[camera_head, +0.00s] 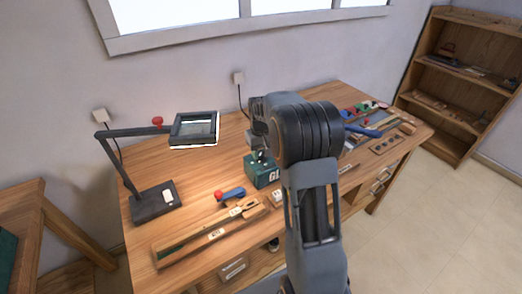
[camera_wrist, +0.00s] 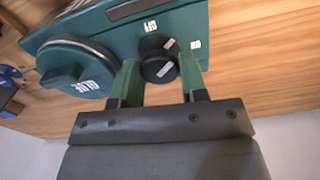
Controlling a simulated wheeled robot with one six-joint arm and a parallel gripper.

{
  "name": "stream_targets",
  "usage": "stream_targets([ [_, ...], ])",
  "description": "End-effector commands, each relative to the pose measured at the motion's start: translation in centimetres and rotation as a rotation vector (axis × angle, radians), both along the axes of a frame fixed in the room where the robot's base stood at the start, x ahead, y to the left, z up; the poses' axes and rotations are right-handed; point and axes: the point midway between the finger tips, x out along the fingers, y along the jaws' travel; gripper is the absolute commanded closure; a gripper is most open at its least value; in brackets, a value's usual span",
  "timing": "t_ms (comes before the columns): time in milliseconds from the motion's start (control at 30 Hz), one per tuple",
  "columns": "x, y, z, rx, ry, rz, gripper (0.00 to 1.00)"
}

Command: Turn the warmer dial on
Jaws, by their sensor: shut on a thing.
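The green glue warmer (camera_head: 262,175) stands on the workbench, partly hidden by my arm in the head view. In the wrist view, the warmer (camera_wrist: 110,32) shows a round lid marked GLUE (camera_wrist: 75,68) at left. Its black dial (camera_wrist: 153,47) lies between the two green fingers of my gripper (camera_wrist: 159,62), which is shut on it. The OFF label (camera_wrist: 150,27) is above the dial, and the ON label (camera_wrist: 195,44) is at its right. A white mark on the dial's rim sits between the labels; another is on its near face.
A lamp (camera_head: 152,201) with a framed head stands at the left of the workbench (camera_head: 205,178). A wooden key part (camera_head: 205,238) and a blue tool with a red end (camera_head: 232,194) lie in front. Several tools crowd the right side. A shelf (camera_head: 468,85) stands at far right.

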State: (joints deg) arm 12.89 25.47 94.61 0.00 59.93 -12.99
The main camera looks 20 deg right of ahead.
Motion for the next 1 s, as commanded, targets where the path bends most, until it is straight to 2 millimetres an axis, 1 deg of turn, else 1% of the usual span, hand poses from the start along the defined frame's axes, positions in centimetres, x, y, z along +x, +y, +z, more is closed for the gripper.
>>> stream_targets([
  [200, 0.00, 0.03, 0.11, 0.000, 0.000, -0.201, 0.84],
  [500, 0.01, 0.03, 0.09, 0.000, 0.000, -0.450, 0.84],
  [733, 0.01, 0.03, 0.07, 0.000, 0.000, -0.585, 0.84],
  [1000, 0.02, 0.03, 0.06, 0.001, 0.000, -0.668, 0.84],
])
